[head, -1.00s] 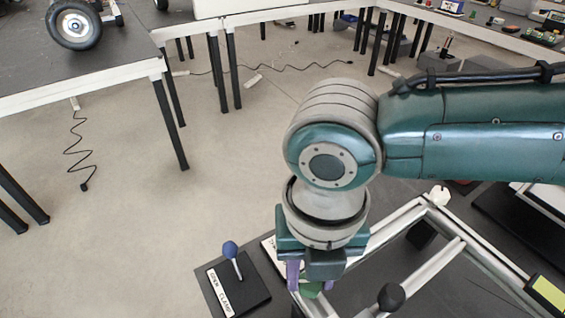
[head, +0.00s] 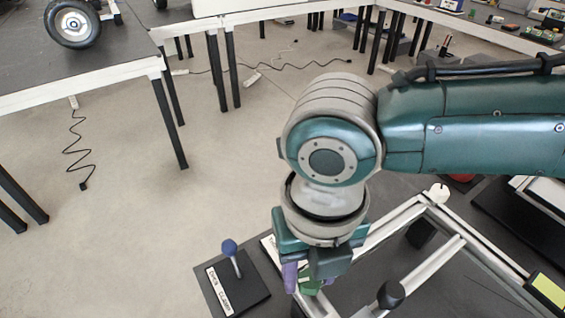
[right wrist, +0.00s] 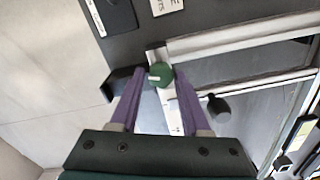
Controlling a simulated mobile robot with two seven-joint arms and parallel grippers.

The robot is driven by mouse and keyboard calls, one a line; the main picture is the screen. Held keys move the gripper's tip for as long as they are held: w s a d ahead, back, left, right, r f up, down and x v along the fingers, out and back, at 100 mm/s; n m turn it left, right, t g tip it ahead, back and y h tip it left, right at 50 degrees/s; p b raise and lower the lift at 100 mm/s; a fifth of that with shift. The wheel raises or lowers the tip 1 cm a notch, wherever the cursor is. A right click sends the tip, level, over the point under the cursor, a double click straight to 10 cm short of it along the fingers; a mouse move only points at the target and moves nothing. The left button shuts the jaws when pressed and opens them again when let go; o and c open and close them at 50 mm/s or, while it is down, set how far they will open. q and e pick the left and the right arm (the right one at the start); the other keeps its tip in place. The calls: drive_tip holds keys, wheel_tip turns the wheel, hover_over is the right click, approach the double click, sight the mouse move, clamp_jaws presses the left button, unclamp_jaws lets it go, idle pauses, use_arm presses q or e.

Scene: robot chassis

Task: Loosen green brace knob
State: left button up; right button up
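The green brace knob (right wrist: 160,74) sits at the corner of a light metal frame (right wrist: 240,38); in the right wrist view a small white mark shows on it. My right gripper (right wrist: 160,70) points down at the knob with one purple finger on each side, and the fingertips appear closed against it. In the head view my right gripper (head: 306,282) is over the near-left corner of the frame, with the green knob (head: 308,283) partly hidden between the fingers. My left gripper is in neither view.
A blue-knobbed lever (head: 230,249) stands on a dark, labelled clamp plate (head: 252,291) just left of the gripper. A black knob (head: 391,294) stands on the frame to the right, a white knob (head: 439,192) at its far corner. Open floor (head: 225,170) lies left.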

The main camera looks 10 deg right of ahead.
sight(310, 278)
drive_tip(key=o, duration=0.3)
wheel_tip(310, 278, up, 10)
drive_tip(key=p, duration=0.1)
idle(0.4)
